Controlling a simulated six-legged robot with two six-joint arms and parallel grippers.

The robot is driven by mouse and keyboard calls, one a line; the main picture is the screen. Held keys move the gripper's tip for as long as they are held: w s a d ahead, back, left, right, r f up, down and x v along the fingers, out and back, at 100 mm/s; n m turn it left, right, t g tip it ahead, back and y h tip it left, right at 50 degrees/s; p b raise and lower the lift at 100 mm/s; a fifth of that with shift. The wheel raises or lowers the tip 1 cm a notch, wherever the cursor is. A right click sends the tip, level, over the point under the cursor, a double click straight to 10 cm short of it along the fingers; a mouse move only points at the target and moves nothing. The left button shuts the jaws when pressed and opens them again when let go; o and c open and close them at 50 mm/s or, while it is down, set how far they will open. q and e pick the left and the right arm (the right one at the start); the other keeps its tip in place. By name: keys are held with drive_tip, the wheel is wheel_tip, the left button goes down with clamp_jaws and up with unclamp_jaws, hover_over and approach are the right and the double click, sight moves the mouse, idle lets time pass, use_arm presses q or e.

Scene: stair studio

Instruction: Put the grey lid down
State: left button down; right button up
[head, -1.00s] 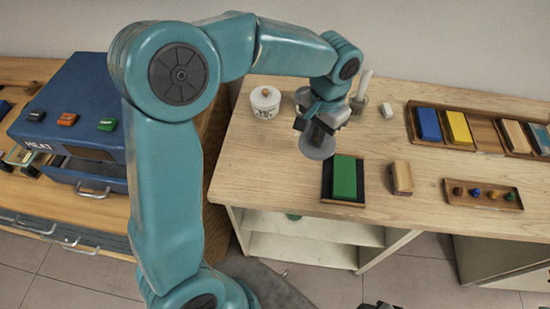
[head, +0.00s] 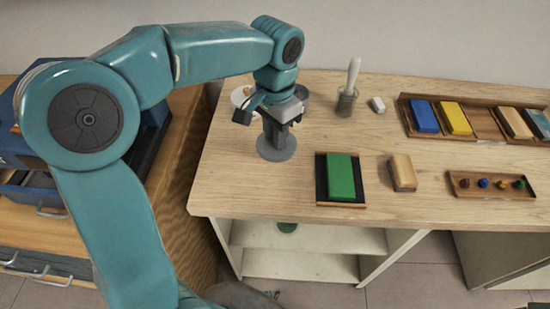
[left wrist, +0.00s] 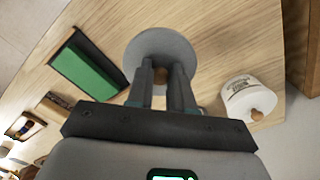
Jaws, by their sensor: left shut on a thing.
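My left gripper (head: 279,133) points down over the left part of the wooden table and is shut on the knob of the round grey lid (head: 276,148). In the left wrist view the lid (left wrist: 150,44) lies flat beyond the fingers, with its brown knob between the fingertips. The lid is level and close to the table top; I cannot tell whether it touches. My right gripper is not in view.
A white jar (left wrist: 245,99) with a wooden knob stands near the lid. A green block on a dark tray (head: 321,181) lies to the right. Beyond are a wood block (head: 403,172), a pegged tray (head: 462,190) and a brush in a cup (head: 346,104). Bare table (head: 232,180) surrounds the lid.

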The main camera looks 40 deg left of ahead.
sight(275, 166)
use_arm(q)
wheel_tip(275, 166, down, 8)
drive_tip(key=shift+r, duration=0.1)
drive_tip(key=shift+b, duration=0.3)
drive_tip(key=c, duration=1)
unclamp_jaws()
drive_tip(key=shift+r, duration=0.2)
wheel_tip(275, 166, up, 12)
drive_tip(key=shift+f+p, duration=0.15)
drive_tip(key=shift+p, duration=0.6)
